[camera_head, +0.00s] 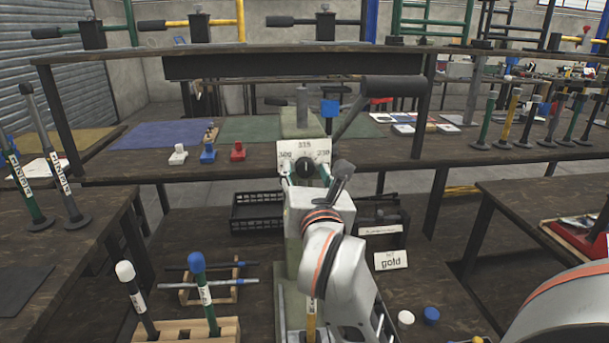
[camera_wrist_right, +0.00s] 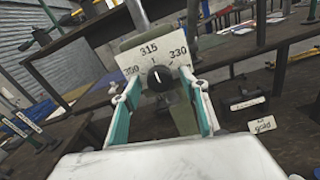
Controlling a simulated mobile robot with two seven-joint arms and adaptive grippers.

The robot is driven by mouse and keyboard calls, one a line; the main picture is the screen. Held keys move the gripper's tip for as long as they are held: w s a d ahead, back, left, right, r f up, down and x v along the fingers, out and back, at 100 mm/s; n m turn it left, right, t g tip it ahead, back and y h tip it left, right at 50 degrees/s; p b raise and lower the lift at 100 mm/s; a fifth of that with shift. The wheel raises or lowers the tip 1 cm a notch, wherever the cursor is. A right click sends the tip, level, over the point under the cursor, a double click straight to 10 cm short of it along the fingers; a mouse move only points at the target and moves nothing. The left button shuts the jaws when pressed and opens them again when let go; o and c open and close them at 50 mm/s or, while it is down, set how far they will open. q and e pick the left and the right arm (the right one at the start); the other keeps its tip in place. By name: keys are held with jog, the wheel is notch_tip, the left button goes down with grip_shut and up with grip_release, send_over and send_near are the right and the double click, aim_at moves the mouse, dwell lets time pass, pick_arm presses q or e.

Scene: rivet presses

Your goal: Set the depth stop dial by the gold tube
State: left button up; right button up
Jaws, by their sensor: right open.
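The depth stop dial (camera_head: 305,167) is a small black knob on a white plate (camera_head: 290,152) marked 315 at the top and 330 at the right; the left number looks like 300. The dial also shows in the right wrist view (camera_wrist_right: 160,78), its white mark pointing roughly toward 315. My right gripper (camera_head: 305,173) is open, its teal-padded fingers on either side of the dial; contact cannot be told. A yellow tube (camera_head: 311,318) with a white label shows partly behind my right arm. A white card (camera_head: 391,260) reads "gold". My left gripper is not in view.
A wooden block (camera_head: 175,333) at the lower left holds a white-capped and a blue-capped tube. A black crate (camera_head: 257,214) stands behind. A lever with a dark grip (camera_head: 393,86) rises above the dial. A shelf beam (camera_head: 290,67) crosses behind it.

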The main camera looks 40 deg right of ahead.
jog(key=c, duration=1.1)
